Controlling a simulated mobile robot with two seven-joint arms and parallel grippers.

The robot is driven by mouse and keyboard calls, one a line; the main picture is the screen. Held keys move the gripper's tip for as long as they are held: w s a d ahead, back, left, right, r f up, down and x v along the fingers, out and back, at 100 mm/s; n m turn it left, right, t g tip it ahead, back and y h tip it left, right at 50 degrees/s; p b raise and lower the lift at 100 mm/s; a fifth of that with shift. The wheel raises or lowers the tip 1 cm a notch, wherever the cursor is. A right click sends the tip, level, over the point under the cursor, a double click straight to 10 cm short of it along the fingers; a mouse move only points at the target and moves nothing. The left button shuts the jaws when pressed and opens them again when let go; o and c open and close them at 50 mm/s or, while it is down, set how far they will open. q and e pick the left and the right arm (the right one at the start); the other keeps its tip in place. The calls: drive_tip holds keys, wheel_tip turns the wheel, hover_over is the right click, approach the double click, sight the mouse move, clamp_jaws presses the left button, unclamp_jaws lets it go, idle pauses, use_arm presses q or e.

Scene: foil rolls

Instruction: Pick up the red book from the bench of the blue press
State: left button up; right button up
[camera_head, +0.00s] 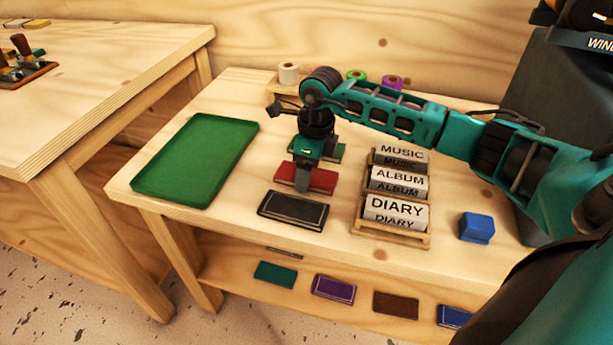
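The red book (322,180) lies flat on the wooden bench (235,215), between a green book (333,152) behind and a black book (292,210) in front. My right gripper (302,182) points down at the red book, with its fingers in front of the book's middle and hiding part of it. I cannot tell whether the fingers are open or shut, or whether they touch the book. My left gripper is not in view. I cannot clearly make out a blue press.
A green tray (196,160) lies at the left. Coloured rolls stand at the back. More books, including a purple one (333,287), lie on the lower shelf.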

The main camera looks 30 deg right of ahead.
drive_tip(key=c, duration=0.7)
drive_tip(key=shift+r, duration=0.1)
